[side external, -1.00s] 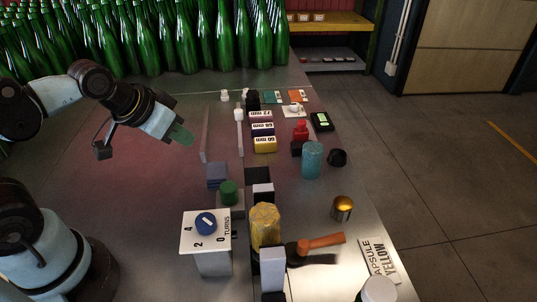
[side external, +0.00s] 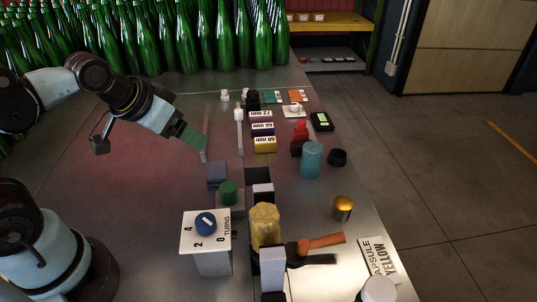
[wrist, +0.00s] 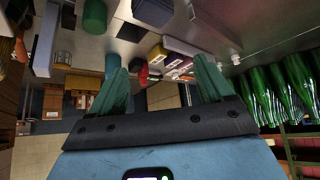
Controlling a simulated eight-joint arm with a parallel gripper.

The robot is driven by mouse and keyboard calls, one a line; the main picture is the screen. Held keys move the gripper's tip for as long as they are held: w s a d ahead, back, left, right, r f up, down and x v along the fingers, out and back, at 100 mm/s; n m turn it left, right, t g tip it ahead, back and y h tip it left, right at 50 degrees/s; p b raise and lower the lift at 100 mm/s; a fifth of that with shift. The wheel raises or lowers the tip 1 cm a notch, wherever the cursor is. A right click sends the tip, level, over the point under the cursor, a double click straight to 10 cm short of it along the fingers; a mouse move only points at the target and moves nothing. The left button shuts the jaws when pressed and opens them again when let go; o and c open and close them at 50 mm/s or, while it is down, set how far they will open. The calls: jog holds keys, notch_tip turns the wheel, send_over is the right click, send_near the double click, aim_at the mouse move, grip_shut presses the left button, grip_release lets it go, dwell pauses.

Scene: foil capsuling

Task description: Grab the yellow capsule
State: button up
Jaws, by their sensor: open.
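A small golden-yellow capsule (side external: 343,207) stands on the metal table at the right, behind a label card (side external: 379,259) reading CAPSULE YELLOW. A gold shape (wrist: 63,58) at the left of the wrist view looks like the same capsule. My gripper (side external: 195,141) is well to the left of the capsule, raised over the reddish left part of the table and tilted down to the right. In the wrist view its two green fingers (wrist: 158,66) are spread with nothing between them.
A crumpled yellow block (side external: 265,223) and an orange-handled tool (side external: 320,242) lie between my side and the capsule. A turns dial box (side external: 190,244), a teal cylinder (side external: 312,160) and marked blocks (side external: 264,145) stand nearby. Green bottles (side external: 180,40) fill the back. The left table area is clear.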

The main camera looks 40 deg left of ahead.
notch_tip(320, 180, up, 7)
jog(key=s+d+f+n+g+h, duration=0.2)
jog(key=s+d+f+n+h, duration=0.25)
jog(key=n, duration=0.65)
jog(key=s+d+r+n+h, duration=0.35)
jog(key=d+n+h, duration=0.35)
jog(key=n, duration=0.4)
jog(key=h, duration=0.1)
send_near(262, 212)
jog(key=shift+w+d+f+g, duration=0.15)
jog(key=shift+w+d, duration=0.1)
jog(key=shift+d, duration=0.4)
jog(key=shift+w+d+f+g, duration=0.15)
jog(key=shift+w+d, duration=0.1)
jog(key=shift+d, duration=0.4)
jog(key=shift+x, duration=2.65)
jog(key=shift+w+a+f, duration=0.1)
jog(key=shift+a+f, duration=0.05)
